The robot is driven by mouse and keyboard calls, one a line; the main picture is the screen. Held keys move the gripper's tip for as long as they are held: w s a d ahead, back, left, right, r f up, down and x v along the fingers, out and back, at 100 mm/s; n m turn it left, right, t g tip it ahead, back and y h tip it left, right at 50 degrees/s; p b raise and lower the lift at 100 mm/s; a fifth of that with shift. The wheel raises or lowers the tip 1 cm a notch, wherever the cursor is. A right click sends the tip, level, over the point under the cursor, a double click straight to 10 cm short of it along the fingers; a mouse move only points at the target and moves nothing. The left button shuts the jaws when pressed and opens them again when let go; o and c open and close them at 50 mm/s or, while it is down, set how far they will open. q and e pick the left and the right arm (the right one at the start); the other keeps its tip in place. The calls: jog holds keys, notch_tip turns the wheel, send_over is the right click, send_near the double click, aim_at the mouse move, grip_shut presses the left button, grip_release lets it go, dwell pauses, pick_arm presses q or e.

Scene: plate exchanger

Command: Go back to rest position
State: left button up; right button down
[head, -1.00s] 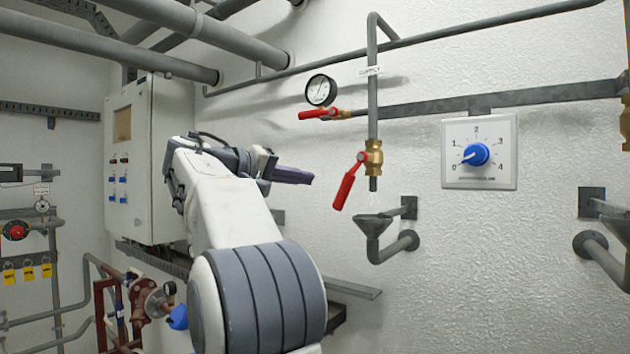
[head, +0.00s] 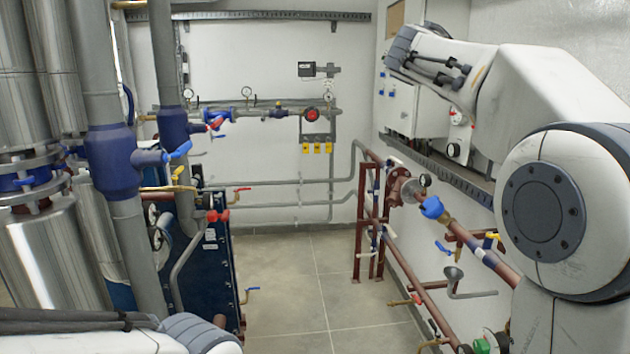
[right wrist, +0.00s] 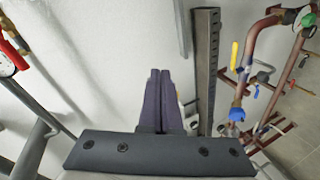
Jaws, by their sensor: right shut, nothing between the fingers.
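My right gripper (right wrist: 159,76) shows in the right wrist view. Its two dark fingers lie together, shut and empty, in front of a white textured wall. In the head view my right arm fills the right side, raised and bent, with its wrist near the grey-white cabinet (head: 412,105); its fingers do not show there. Part of my left arm lies at the bottom left of the head view, and its gripper is out of view.
Clear tiled floor (head: 290,275) runs to the back wall. Steel tanks (head: 45,250) and blue-jacketed pipes (head: 113,165) stand left. Red-brown piping (head: 372,215) with a blue-handled valve (head: 432,207) stands right. A dark slotted rail (right wrist: 204,70) is beside the right gripper.

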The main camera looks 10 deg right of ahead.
jog(key=s+a+f+n+t+y, duration=0.25)
jog(key=a+f+n+y, duration=0.6)
jog(key=a+f, duration=1.45)
jog(key=s+a+f+g+y, duration=0.1)
jog(key=s+a+f+y, duration=0.1)
jog(key=s+a+f, duration=0.2)
jog(key=s+a+f+n+g+y, duration=0.1)
jog(key=s+a+f+y, duration=0.1)
jog(key=s+a+f, duration=0.2)
jog(key=s+a+f+g+y, duration=0.2)
jog(key=s+a+f, duration=0.2)
jog(key=s+f, duration=0.4)
jog(key=s, duration=0.6)
jog(key=shift+a+f, duration=0.15)
jog(key=shift+a, duration=0.2)
jog(key=shift+n+y, duration=0.25)
